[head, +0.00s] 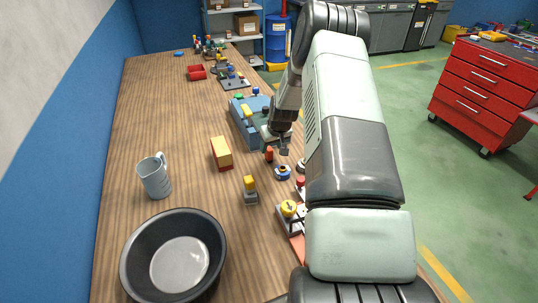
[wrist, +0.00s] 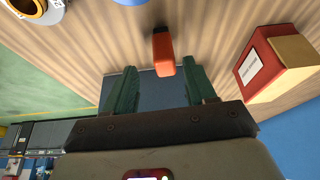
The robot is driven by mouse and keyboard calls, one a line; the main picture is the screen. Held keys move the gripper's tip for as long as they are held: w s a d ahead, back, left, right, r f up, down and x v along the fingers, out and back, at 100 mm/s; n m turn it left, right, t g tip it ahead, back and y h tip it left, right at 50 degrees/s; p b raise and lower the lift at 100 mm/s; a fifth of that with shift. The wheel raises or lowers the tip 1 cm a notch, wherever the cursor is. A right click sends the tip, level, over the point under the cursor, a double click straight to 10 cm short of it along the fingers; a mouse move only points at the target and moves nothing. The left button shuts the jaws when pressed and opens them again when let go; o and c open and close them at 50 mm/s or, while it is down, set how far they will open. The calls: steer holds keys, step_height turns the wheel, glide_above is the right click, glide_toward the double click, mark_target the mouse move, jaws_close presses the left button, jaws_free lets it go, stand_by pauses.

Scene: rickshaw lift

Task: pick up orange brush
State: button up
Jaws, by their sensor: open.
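The orange brush shows as a small orange upright block (head: 269,155) on the wooden table, beside my gripper (head: 278,148); its bristles cannot be made out. In the wrist view the orange brush (wrist: 164,52) lies just ahead of and roughly between the fingertips of my gripper (wrist: 160,70). The two green fingers are spread apart with nothing held between them. Part of my gripper is hidden by the arm in the head view.
A yellow-and-red box (head: 221,153) stands left of the brush. A blue round device (head: 283,172) sits close on its near side. A blue case (head: 243,121) is behind it. A metal mug (head: 155,176) and dark bowl (head: 174,255) stand at the near left.

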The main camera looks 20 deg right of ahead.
mark_target(269, 148)
steer(key=x, duration=0.4)
steer(key=shift+a+f, duration=0.3)
jaws_close()
steer(key=shift+r, duration=0.1)
